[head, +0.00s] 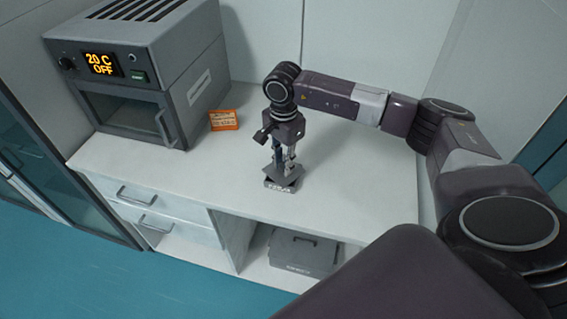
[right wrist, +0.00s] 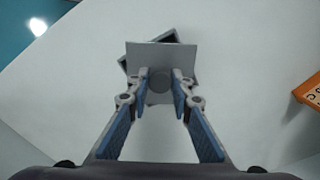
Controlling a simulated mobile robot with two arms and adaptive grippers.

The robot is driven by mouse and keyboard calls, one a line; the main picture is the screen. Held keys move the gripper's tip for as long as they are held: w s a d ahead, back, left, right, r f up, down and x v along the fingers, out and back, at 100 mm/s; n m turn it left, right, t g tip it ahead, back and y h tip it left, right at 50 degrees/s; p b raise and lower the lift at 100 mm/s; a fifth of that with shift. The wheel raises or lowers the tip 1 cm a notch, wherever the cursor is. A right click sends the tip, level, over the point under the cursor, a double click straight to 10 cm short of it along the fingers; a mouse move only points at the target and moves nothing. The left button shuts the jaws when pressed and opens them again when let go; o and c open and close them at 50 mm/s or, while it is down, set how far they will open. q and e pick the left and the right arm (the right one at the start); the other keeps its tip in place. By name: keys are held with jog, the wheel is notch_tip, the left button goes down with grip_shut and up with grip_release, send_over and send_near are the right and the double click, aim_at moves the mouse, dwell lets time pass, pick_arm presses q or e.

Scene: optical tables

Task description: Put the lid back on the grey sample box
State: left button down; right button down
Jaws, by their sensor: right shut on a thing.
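My right gripper (head: 284,163) points down over the counter, its fingers shut on the round knob of the grey lid (head: 290,176). The right wrist view shows both blue-padded fingertips (right wrist: 159,82) on either side of the knob and the flat square lid (right wrist: 150,55) held level. The small grey sample box (head: 281,187) stands on the counter directly under the lid. In the right wrist view the box (right wrist: 173,38) shows past the lid's far edge and looks turned relative to it. Whether lid and box touch is hard to tell. My left gripper is not in view.
A grey oven (head: 135,115) with a lit display stands at the counter's left. An orange box (head: 224,121) sits beside it, also at the right wrist view's right edge (right wrist: 311,92). The counter (head: 345,190) is clear around the sample box. A grey case (head: 303,254) sits on the shelf below.

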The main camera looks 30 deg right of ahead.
jog(key=shift+f+b, duration=0.2)
jog(key=shift+b, duration=0.4)
dwell(1.1)
jog(key=c, duration=1.2)
grip_release()
jog(key=shift+o, duration=0.2)
jog(key=shift+r, duration=0.1)
jog(key=shift+r+p, duration=1.9)
jog(key=shift+r, duration=1.6)
jog(key=shift+c, duration=0.4)
grip_shut()
